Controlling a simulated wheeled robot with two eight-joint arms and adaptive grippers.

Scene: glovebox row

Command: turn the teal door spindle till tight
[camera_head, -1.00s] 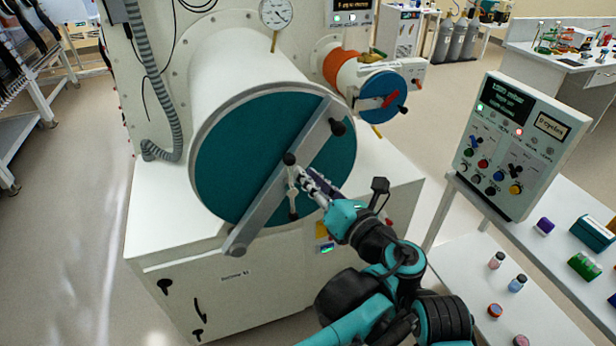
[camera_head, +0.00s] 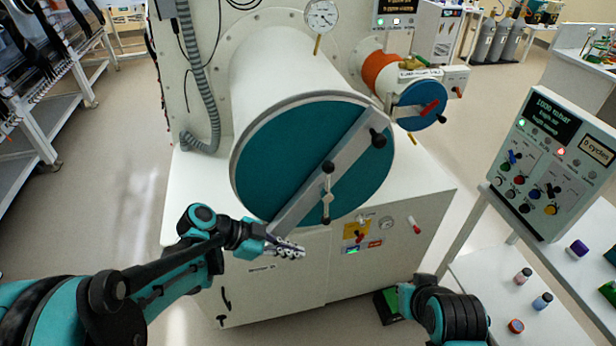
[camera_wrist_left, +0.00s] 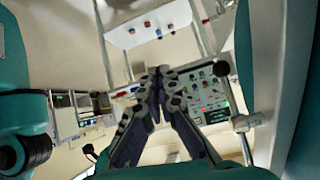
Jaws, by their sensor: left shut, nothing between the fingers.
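The large teal round door (camera_head: 285,150) closes the white cylinder and has a grey diagonal bar (camera_head: 300,205) across it. The spindle (camera_head: 327,198) sits on this bar, with a thin, nearly upright crossbar and a black knob at each end. In the left wrist view the spindle (camera_wrist_left: 243,122) shows at the right, beside the teal door face. My left gripper (camera_head: 300,251) is shut and empty, below and left of the spindle near the bar's lower end, apart from the spindle. Its closed fingers (camera_wrist_left: 165,72) show in the wrist view. My right gripper is out of view.
A smaller blue door (camera_head: 420,104) on an orange-collared port stands behind right. A control panel (camera_head: 550,165) rises at the right above a white table (camera_head: 490,290) with small bottles. The white cabinet (camera_head: 290,285) stands below the cylinder. Open floor lies left.

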